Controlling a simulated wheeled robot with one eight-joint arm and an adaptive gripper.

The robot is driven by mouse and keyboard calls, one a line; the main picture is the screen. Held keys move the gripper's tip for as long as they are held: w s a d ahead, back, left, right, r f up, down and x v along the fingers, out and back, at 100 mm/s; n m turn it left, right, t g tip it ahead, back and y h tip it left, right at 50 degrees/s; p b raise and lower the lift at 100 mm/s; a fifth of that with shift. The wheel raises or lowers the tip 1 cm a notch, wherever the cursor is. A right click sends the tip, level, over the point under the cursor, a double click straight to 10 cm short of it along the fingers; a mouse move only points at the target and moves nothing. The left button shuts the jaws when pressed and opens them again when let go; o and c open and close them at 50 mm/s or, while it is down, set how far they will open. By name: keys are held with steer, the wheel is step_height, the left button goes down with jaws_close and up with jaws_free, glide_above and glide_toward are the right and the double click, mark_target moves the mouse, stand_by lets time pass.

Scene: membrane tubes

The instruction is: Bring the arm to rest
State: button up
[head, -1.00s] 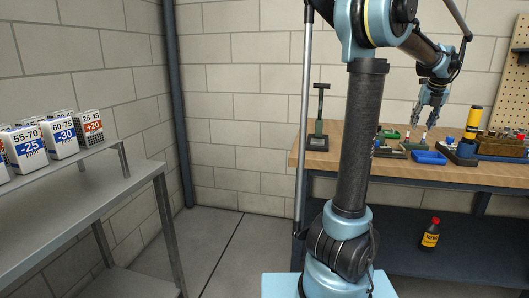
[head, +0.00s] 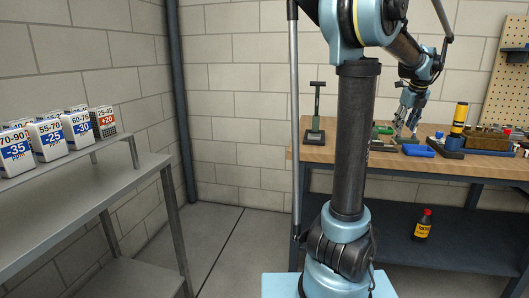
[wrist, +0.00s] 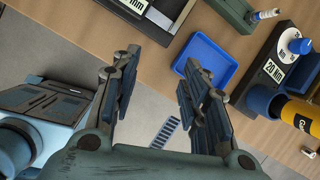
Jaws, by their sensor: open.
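My gripper (head: 405,122) hangs over the front part of the wooden workbench (head: 330,154) in the head view, fingers pointing down. In the wrist view my gripper (wrist: 160,85) is open, with its two fingers apart and nothing between them. Past the fingertips lie the bench top and its front edge. A blue tray (wrist: 211,62) lies empty on the bench ahead of the right finger; it also shows in the head view (head: 419,151), just right of the gripper.
A black fixture marked 20 MM (wrist: 275,70) and a yellow-and-black bottle (wrist: 300,113) stand right of the tray. A dark green press (head: 316,112) stands at the bench's left end. Boxes (head: 50,138) line a grey shelf at left. A bottle (head: 423,224) sits on the lower shelf.

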steer(key=s+a+f+n, duration=0.3)
steer(key=a+n, duration=0.2)
steer(key=a, duration=0.3)
steer(key=s+a+f+n+g, duration=0.1)
steer(key=s+a+f+n, duration=0.15)
steer(key=a+n, duration=0.45)
steer(key=s+a+f+n, duration=0.2)
steer(key=s+a+n, duration=0.2)
steer(key=a, duration=0.5)
steer(key=s+a+f+n+g, duration=0.1)
steer(key=s+a+f+n, duration=1.1)
steer(key=s+f+n, duration=0.4)
steer(key=n, duration=0.2)
steer(key=shift+s+f+n+y, duration=0.25)
steer(key=shift+n+y, duration=0.05)
steer(key=shift+y, duration=0.1)
steer(key=shift+a, duration=0.15)
